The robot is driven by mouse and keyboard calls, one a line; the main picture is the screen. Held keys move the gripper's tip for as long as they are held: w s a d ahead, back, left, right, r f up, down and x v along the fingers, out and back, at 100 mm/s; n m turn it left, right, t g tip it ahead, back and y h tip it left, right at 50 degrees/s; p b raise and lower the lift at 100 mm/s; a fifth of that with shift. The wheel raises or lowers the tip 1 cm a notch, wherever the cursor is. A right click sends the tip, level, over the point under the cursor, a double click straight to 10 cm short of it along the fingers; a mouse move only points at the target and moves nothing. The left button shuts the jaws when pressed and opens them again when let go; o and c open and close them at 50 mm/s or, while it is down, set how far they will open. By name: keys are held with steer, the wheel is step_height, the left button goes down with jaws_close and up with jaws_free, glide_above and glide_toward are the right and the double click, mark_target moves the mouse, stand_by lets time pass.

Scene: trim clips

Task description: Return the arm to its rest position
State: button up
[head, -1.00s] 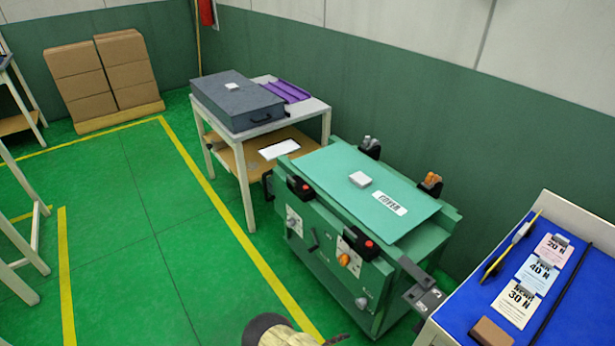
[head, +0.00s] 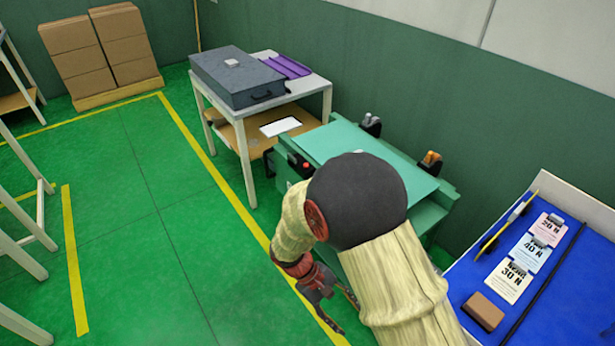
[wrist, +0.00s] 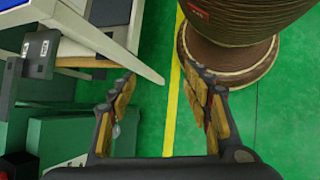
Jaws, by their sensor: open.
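My gripper (head: 332,303) is in the lower middle of the head view, at the end of my raised, folded arm. It points down over the floor in front of the green cabinet (head: 437,212). My arm covers much of the cabinet's top and front in the head view.
A blue-topped bench (head: 566,262) with force cards and a brown block (head: 483,311) stands at the right. A white table (head: 322,88) carries a dark case (head: 238,78). Boxes (head: 100,50) stand on a pallet at the back left. The floor (head: 130,190) at left is clear.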

steer(key=s+d+r+m+t+y+p, duration=0.1)
steer(key=s+d+r+m+t+y, duration=0.1)
steer(key=r, duration=1)
steer(key=s+d+r+m+t+y+p, duration=0.2)
steer(key=s+d+r+m+t, duration=0.1)
steer(key=r, duration=1)
steer(key=s+d+r+m+t+y+p, duration=0.1)
steer(key=s+d+r+m+t+y, duration=0.1)
steer(key=r, duration=1)
steer(key=shift+s+d+r+m+t+y+p, duration=0.25)
steer(key=shift+d+m+t+y, duration=0.2)
steer(key=shift+d+t, duration=0.55)
steer(key=shift+c, duration=0.5)
